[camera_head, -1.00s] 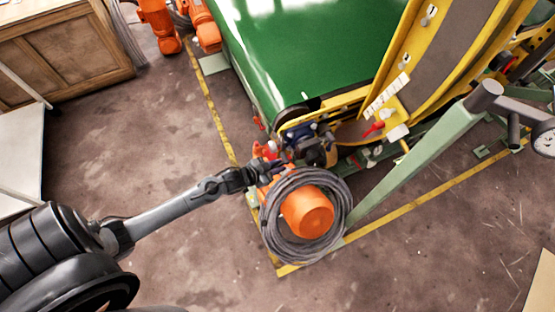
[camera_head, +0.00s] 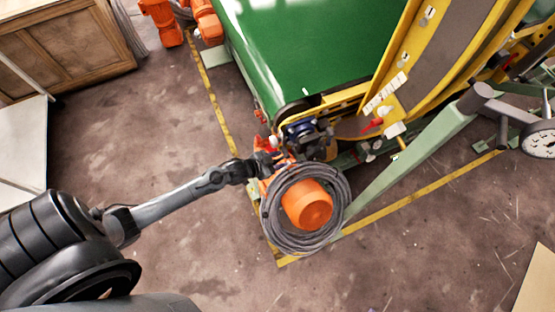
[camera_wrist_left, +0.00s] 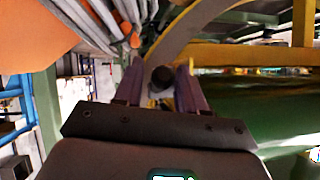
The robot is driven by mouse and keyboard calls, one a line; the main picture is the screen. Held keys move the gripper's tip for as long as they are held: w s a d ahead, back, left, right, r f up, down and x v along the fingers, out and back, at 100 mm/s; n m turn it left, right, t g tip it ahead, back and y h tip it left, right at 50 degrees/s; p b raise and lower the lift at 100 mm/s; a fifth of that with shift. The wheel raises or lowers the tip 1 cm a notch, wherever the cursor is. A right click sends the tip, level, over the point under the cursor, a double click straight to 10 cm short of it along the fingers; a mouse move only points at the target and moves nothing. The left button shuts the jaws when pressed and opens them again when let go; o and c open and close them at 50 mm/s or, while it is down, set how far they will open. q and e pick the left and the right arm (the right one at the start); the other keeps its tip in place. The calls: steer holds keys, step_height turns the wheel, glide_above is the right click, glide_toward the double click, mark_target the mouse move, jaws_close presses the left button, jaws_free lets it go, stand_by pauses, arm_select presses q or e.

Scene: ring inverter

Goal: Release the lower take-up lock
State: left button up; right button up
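My left gripper (camera_head: 277,160) reaches in from the left, beside the orange and blue parts at the machine's lower corner. In the left wrist view its two fingers (camera_wrist_left: 160,90) stand apart. A dark round knob (camera_wrist_left: 162,77) shows between or just beyond the fingertips; I cannot tell if they touch it. I cannot tell for sure that this knob is the lower take-up lock. In the head view the gripper and nearby parts hide that spot. A red handle (camera_head: 372,125) sits on the yellow frame further right. My right gripper is not in view.
A coil of grey cable (camera_head: 285,235) around an orange drum (camera_head: 308,205) lies just below the gripper. A green belt surface (camera_head: 300,45), a yellow frame (camera_head: 405,65) and a slanted pale green post (camera_head: 410,160) crowd the right.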

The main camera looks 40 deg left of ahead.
arm_select(q)
steer(key=p+v, duration=0.3)
steer(key=v, duration=0.8)
steer(key=shift+p, duration=0.35)
steer(key=shift+f, duration=0.1)
